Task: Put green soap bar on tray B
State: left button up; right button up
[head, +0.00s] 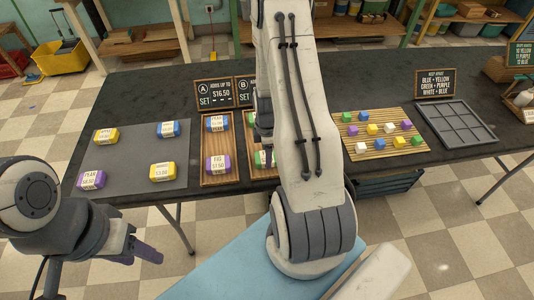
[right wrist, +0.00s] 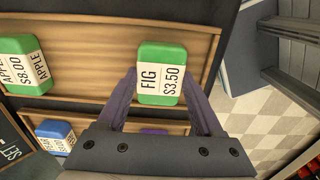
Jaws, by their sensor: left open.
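A green soap bar (right wrist: 162,72) labelled FIG $3.50 is between the purple fingers of my right gripper (right wrist: 162,78), over or on wooden tray B (right wrist: 110,60). The fingertips are close to its sides; I cannot tell if they press on it. Another green bar (right wrist: 25,65), labelled APPLE $8.00, lies at the other end of tray B. In the head view my right arm hides most of tray B (head: 241,140); a green bar (head: 260,159) shows partly beside the arm. My left gripper (head: 148,252) is open and empty, off the table's front left.
Tray A (head: 219,143) beside it holds a blue and a purple bar. A grey mat (head: 130,157) on the left holds several soap bars. Price signs (head: 214,94) stand behind the trays. A board of coloured cubes (head: 383,145) and a grey grid tray (head: 456,126) lie right.

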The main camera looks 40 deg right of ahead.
jog(key=o, duration=0.4)
jog(key=shift+r, duration=0.1)
notch_tip(320, 180, up, 12)
jog(key=w+a+r, duration=0.1)
jog(key=a+r, duration=0.3)
jog(key=a, duration=0.6)
jog(key=s+a+r+m, duration=0.1)
jog(key=s+a+r, duration=0.1)
jog(key=a, duration=0.3)
jog(key=s+a+r+m, duration=0.1)
jog(key=s+a+r, duration=0.1)
jog(key=a, duration=0.4)
jog(key=s+a+r+m+y, duration=0.1)
jog(key=s+a+r, duration=0.3)
jog(key=s+a, duration=0.6)
jog(key=s+m, duration=0.1)
jog(key=s, duration=0.2)
jog(key=shift+s, duration=0.15)
jog(key=shift+r, duration=0.1)
